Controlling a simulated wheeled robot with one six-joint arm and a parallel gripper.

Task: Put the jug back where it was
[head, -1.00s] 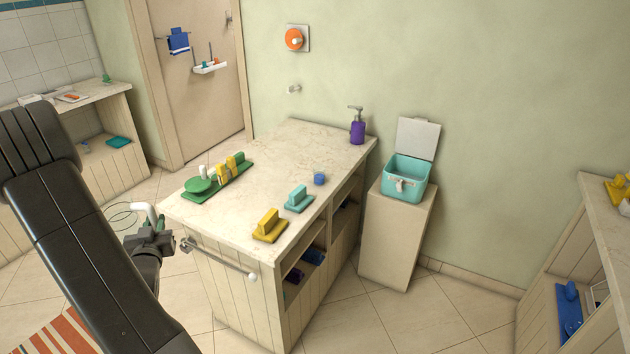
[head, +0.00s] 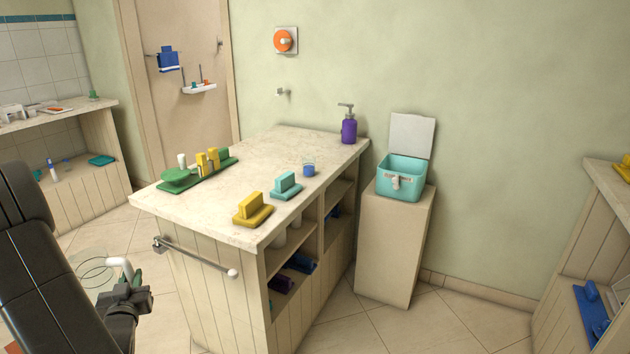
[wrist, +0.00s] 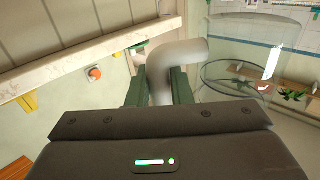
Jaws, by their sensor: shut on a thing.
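The jug (head: 92,268) is clear glass with a white bent handle (head: 122,266); it shows left of the near counter, below its top. In the wrist view the handle (wrist: 172,62) is between the two dark green fingers, and the see-through body (wrist: 235,80) with its dark rim ring extends to the right. My gripper (head: 132,284) is shut on the handle; it also shows in the wrist view (wrist: 160,86). The jug hangs clear of the counter. Its lower part is hard to make out against the floor.
The counter top (head: 255,160) has free room in its middle and back. It carries a green tray (head: 215,172), yellow block (head: 253,208), teal block (head: 286,186), blue cup (head: 308,170) and purple dispenser (head: 349,130). A towel rail (head: 195,258) juts from its near side.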

